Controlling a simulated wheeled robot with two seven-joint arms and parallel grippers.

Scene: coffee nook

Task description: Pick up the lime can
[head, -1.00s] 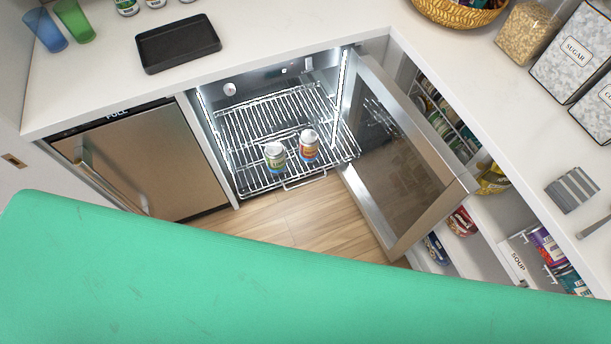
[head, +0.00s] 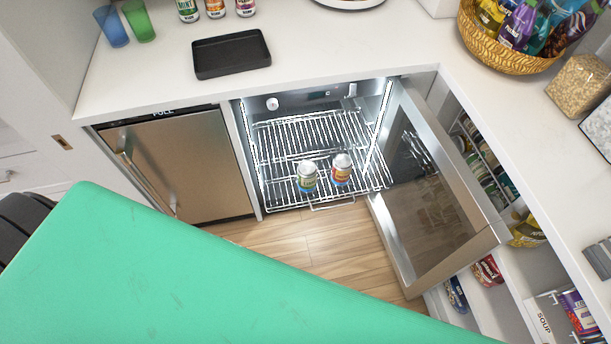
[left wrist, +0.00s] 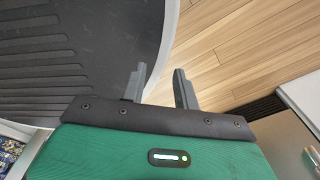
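My left gripper (left wrist: 160,75) shows only in the left wrist view. My right gripper is in neither view.
The fridge door (head: 440,190) stands open to the right, beside shelves of packages. A closed steel appliance (head: 183,165) is on the left. The counter above holds a black tray (head: 231,54), several cans and a basket (head: 510,55). Wooden floor (head: 320,245) is clear before the fridge.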

